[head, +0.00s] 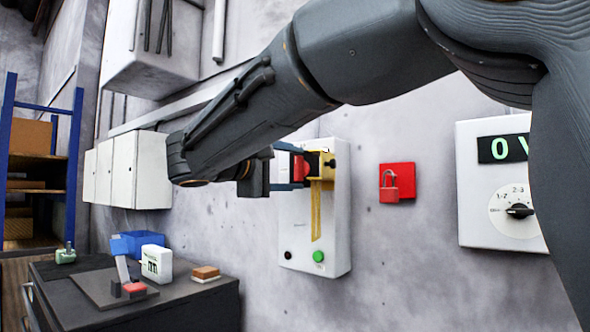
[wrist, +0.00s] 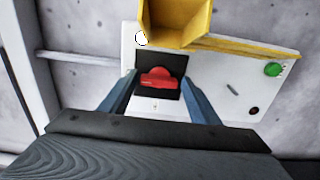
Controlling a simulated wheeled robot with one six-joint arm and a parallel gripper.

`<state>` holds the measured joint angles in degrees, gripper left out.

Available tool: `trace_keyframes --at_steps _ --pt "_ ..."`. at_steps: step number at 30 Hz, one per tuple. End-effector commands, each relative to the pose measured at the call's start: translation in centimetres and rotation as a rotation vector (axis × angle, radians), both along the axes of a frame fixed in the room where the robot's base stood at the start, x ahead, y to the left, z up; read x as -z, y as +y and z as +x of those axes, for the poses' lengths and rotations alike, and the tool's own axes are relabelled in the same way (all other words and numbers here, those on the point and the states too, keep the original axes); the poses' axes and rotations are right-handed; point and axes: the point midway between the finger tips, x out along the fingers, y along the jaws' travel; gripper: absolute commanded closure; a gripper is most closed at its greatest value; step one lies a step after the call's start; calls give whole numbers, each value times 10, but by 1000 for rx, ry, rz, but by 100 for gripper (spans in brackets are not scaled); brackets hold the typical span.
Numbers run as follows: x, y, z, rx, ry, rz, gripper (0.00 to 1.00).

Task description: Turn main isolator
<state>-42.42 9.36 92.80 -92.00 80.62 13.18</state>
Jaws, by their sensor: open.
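The main isolator is a red handle (wrist: 158,83) on a black square plate (wrist: 172,58), set on a white wall panel (head: 338,225). In the head view the red handle (head: 300,168) is partly hidden beside my gripper. My gripper (head: 297,168) is open, its two blue fingers pointing at the panel. In the wrist view my gripper (wrist: 160,77) has one finger on each side of the handle. I cannot tell whether the fingers touch it. A yellow bracket (head: 326,166) with a long yellow strip sits beside the plate; it also shows in the wrist view (wrist: 176,22).
The panel carries a green button (head: 318,256) and a black button (head: 288,255) low down. A red box with a padlock (head: 390,190) hangs to its right, then a white meter box (head: 472,215). A dark bench (head: 200,310) with small items stands lower left.

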Motion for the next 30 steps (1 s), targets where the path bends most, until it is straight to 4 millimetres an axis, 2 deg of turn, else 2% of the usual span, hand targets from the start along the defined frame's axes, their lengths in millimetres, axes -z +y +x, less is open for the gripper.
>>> trace_keyframes --at_steps 9,13,30 --pt "0 32 -41 -3 0 1 44" --pt "0 40 -51 -1 0 1 44" --pt "0 43 -56 0 1 1 44"
